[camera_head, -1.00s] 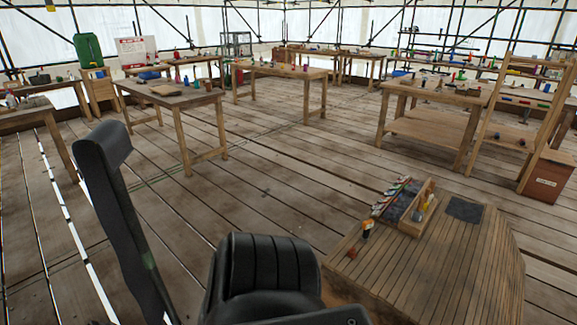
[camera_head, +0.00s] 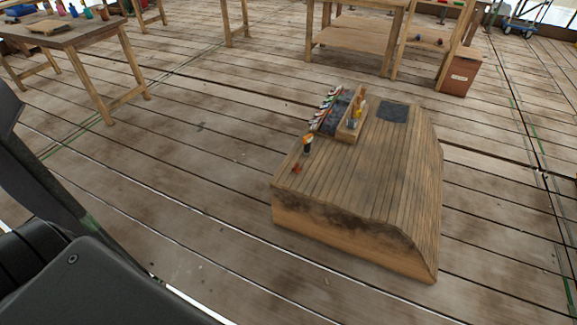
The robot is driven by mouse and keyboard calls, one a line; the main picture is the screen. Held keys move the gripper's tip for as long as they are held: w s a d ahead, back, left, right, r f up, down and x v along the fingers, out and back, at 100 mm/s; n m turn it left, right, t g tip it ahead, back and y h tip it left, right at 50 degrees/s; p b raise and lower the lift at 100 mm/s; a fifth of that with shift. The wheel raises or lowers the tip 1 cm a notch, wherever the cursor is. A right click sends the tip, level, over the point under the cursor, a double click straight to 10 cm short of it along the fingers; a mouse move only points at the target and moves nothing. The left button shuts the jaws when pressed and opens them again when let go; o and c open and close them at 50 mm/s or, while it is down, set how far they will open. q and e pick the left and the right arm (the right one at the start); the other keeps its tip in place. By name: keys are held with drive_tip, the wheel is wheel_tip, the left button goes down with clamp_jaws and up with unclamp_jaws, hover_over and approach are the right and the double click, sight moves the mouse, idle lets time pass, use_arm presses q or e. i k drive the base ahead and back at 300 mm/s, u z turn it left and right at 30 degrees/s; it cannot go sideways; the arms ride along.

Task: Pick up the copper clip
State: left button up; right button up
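I cannot pick out the copper clip for certain. A small reddish-orange piece (camera_head: 296,168) lies near the left edge of a low, plank-topped wooden platform (camera_head: 390,170). Close behind it stands an orange-topped tool with a dark lower part (camera_head: 307,145). A row of small clip-like pieces (camera_head: 325,110) in several colours lies along the left side of a dark mat, too small to tell apart. Black links of my arm fill the lower left corner. Neither gripper shows, and nothing of mine touches the platform.
A wooden tray (camera_head: 353,120) with small yellow and grey items stands on the platform beside the row. A dark square pad (camera_head: 393,112) lies to its right. A workbench (camera_head: 60,37) stands at the upper left. Plank floor (camera_head: 190,190) is clear left of the platform.

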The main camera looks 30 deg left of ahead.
sight(296, 168)
drive_tip(key=i, duration=0.95)
